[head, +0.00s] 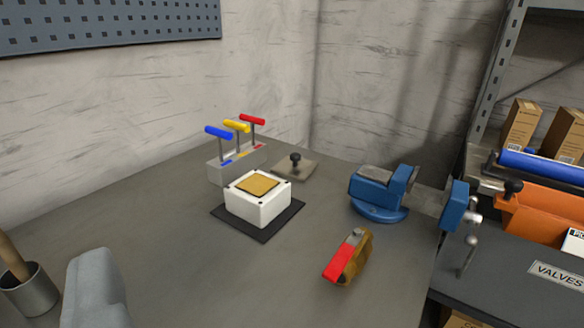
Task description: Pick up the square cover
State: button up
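The square cover (296,169) is a flat grey-brown plate with a black knob standing up from its middle. It lies on the grey bench, behind and right of a white square box (259,204). The box has a tan, square top face and small dark spots at its corners, and it sits on a black square mat (265,235). The near left edge of the cover is close to the box, and I cannot tell whether they touch. I cannot make out my gripper or its fingertips in the head view.
A block with blue, yellow and red T-handles (226,168) stands left of the cover. A blue vise (379,193) stands right. A red-and-brown tool (348,259) lies in front. A metal cup (30,291) is at lower left, and an orange bin (545,211) is at right.

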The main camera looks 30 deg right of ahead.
aim_at(292, 166)
jog(key=k+l, duration=0.35)
jog(key=l, duration=0.2)
jog(key=k+l, duration=0.1)
jog(key=l, duration=0.2)
jog(key=k+l, duration=0.15)
jog(key=l, duration=0.2)
jog(key=i+l, duration=0.2)
jog(key=l, duration=0.2)
jog(key=i+l, duration=0.2)
jog(key=l, duration=0.15)
jog(key=i+l, duration=0.2)
jog(key=l, duration=0.2)
jog(key=i+l, duration=0.3)
